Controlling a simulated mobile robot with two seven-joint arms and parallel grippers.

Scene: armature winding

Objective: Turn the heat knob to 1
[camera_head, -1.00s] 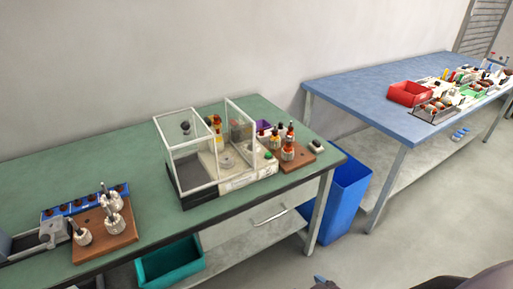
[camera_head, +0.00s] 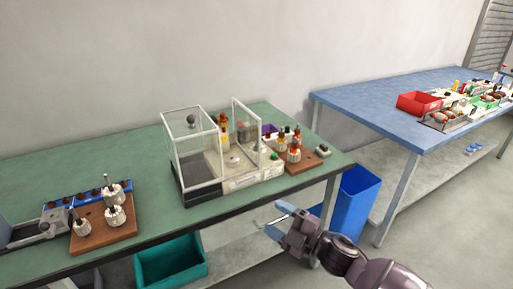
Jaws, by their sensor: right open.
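The machine (camera_head: 246,179) stands on the green bench, with a pale body and a clear framed guard box (camera_head: 193,150). A dark round knob (camera_head: 192,119) shows at the guard box. A silvery round part (camera_head: 233,161) and a green button (camera_head: 274,156) sit on the pale body. I cannot tell which part is the heat knob, and no number marks are legible. My right gripper (camera_head: 278,219) is open and empty, in front of the bench's front edge, below and right of the machine in the picture. My left gripper is not in view.
A wooden block with armatures (camera_head: 105,236) is at the left of the green bench (camera_head: 60,170). A second wooden block (camera_head: 304,164) is right of the machine. A blue bin (camera_head: 352,205) stands on the floor beside the bench. A blue table (camera_head: 385,105) with a red tray (camera_head: 418,103) is at right.

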